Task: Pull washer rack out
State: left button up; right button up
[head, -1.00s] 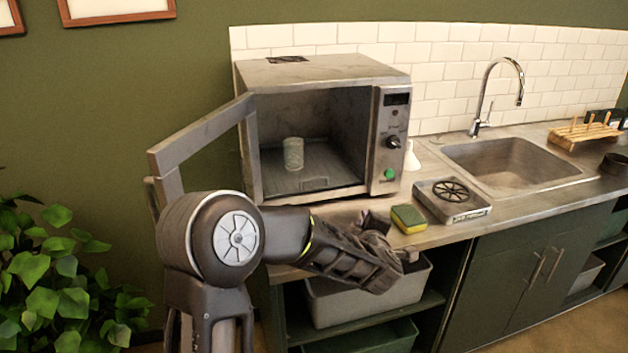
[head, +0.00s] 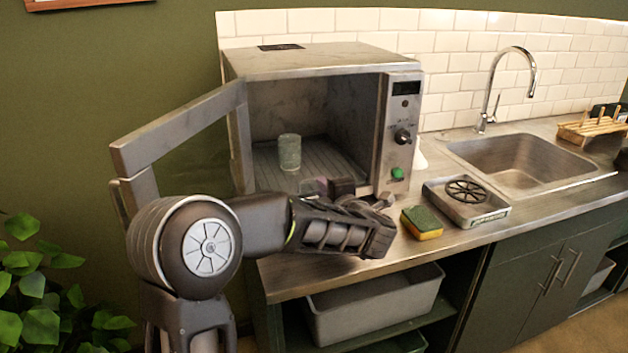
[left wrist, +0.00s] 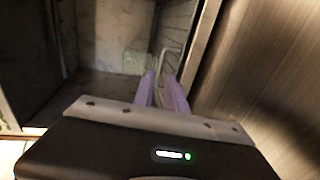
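The metal washer (head: 330,62) stands on the counter with its door (head: 180,128) swung open to the left. Its rack (head: 262,168) lies inside, with a glass cup (head: 289,152) standing upright on it. My left gripper (head: 322,186) is at the front of the opening, low and right of the cup, and hides the rack's front handle in the head view. In the left wrist view, its two purple fingers (left wrist: 163,88) are parted and point at the rack's handle (left wrist: 170,58), just beyond the tips. The cup (left wrist: 137,62) shows dimly behind. My right gripper is not in view.
A yellow-green sponge (head: 422,222) and a square metal tray (head: 468,202) lie on the counter right of my arm. The sink (head: 520,163) is further right. A grey bin (head: 375,305) sits on the shelf below. Little counter shows before the washer.

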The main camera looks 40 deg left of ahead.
aim_at(314, 180)
pick_arm(q)
jog(key=p+x, duration=0.1)
jog(key=x, duration=0.6)
jog(key=shift+w+a+f, duration=0.1)
grip_shut()
dwell(1.3)
